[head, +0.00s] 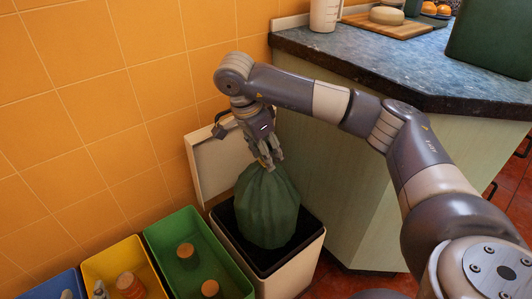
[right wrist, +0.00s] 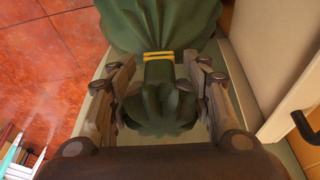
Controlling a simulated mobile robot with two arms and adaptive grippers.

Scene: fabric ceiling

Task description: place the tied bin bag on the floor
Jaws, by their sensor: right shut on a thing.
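The tied bin bag (head: 267,207) is dark green and full. In the head view it stands upright, its lower part inside a white bin (head: 313,256) with a dark inner rim. My right gripper (head: 271,158) is above the bag, pointing down, shut on its gathered neck. In the right wrist view the fingers (right wrist: 172,88) sit either side of the neck, with a yellow tie (right wrist: 159,56) and the bag's body (right wrist: 160,24) beyond it. The bag's bottom is hidden in the bin. My left gripper is not in view.
The bin's white lid (head: 217,160) stands open against the orange tiled wall. Green (head: 160,238), yellow (head: 106,262) and blue (head: 55,288) containers stand left of the bin. A cabinet with a dark countertop (head: 390,56) is at right. Reddish tiled floor (right wrist: 60,65) shows in the right wrist view.

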